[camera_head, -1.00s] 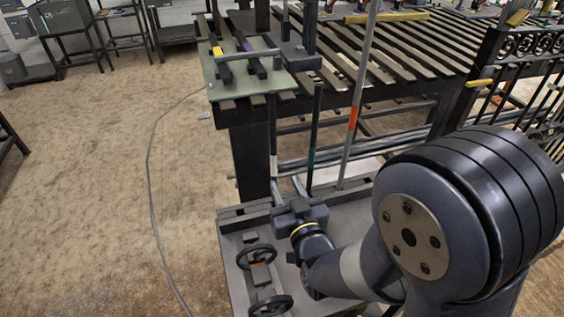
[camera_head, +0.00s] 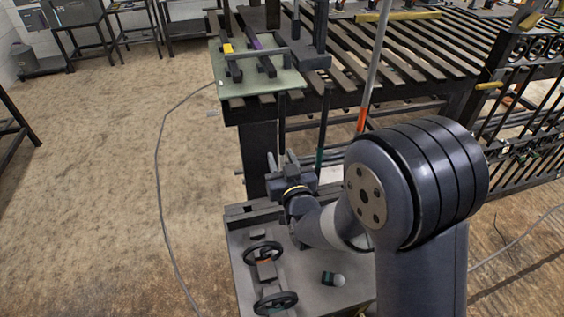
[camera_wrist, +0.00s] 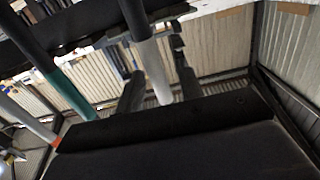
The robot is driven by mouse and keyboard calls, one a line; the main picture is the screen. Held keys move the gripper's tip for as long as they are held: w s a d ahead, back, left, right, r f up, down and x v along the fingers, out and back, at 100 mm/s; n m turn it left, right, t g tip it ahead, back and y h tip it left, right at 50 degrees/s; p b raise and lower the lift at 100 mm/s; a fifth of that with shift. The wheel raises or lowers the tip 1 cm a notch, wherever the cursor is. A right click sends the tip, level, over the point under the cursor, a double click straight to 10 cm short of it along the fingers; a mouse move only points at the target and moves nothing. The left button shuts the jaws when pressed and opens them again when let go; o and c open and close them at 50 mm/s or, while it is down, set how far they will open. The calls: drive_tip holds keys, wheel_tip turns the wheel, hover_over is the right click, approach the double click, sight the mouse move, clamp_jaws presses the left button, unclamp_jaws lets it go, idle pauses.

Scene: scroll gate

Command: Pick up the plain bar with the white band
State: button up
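The bar with the white band (camera_wrist: 155,75) crosses the wrist view from the top, dark above and white toward its lower end. In the head view its dark upper part (camera_head: 282,120) hangs upright in front of the bench leg; I cannot make out its white band there. My gripper (camera_head: 281,160) is at its lower end, fingers pointing up. In the wrist view my gripper (camera_wrist: 157,66) is open, with a finger on each side of the white part. I cannot tell whether either finger touches it.
A bar with a teal band (camera_head: 321,140) and a grey bar with an orange band (camera_head: 362,118) stand close by on the right. The slatted bench (camera_head: 400,60) is above, with a green mat (camera_head: 262,84) on its corner. Handwheels (camera_head: 263,252) sit below. Open floor lies left.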

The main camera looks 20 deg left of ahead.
clamp_jaws()
drive_tip(key=shift+r, duration=0.15)
idle(0.5)
